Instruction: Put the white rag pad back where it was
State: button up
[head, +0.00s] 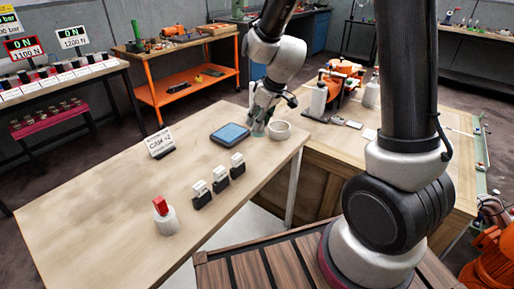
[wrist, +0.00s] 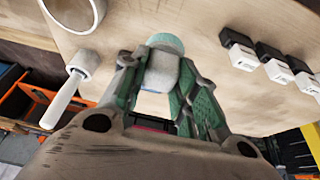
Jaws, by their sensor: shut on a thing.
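My gripper (head: 259,124) is low over the far right part of the near wooden table, between the blue-topped tray and a white cup. In the wrist view its green fingers (wrist: 163,70) are shut on a small whitish piece, which looks like the white rag pad (wrist: 160,74). A pale green rounded end (wrist: 166,42) shows just beyond it. I cannot tell whether the pad touches the table. In the head view the fingers mostly hide it.
The blue-topped tray (head: 230,134) lies left of my gripper and the white cup (head: 280,130) stands close on its right. Three black-and-white blocks (head: 220,180) stand in a row nearer. A red-topped white cylinder (head: 164,215) and a sign (head: 160,143) stand further left.

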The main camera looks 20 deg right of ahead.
notch_tip(320, 180, down, 9)
jog(key=shift+s+r, duration=0.1)
jog(key=shift+r, duration=0.05)
jog(key=o, duration=1)
jog(key=shift+c, duration=0.2)
jog(key=s+d+r+m, duration=0.1)
jog(key=s+d+r, duration=0.4)
jog(key=r, duration=0.6)
jog(key=s+d+r+m, duration=0.2)
jog(key=s+d+r, duration=0.1)
jog(key=s+r, duration=0.6)
jog(key=s+d+r+m+h, duration=0.2)
jog(key=s+d+r+m, duration=0.2)
jog(key=s, duration=0.8)
notch_tip(320, 180, up, 2)
jog(key=d, duration=0.2)
jog(key=shift+d+r+t, duration=0.15)
jog(key=shift+d+t, duration=0.15)
jog(key=shift+d, duration=0.1)
jog(key=shift+s, duration=0.1)
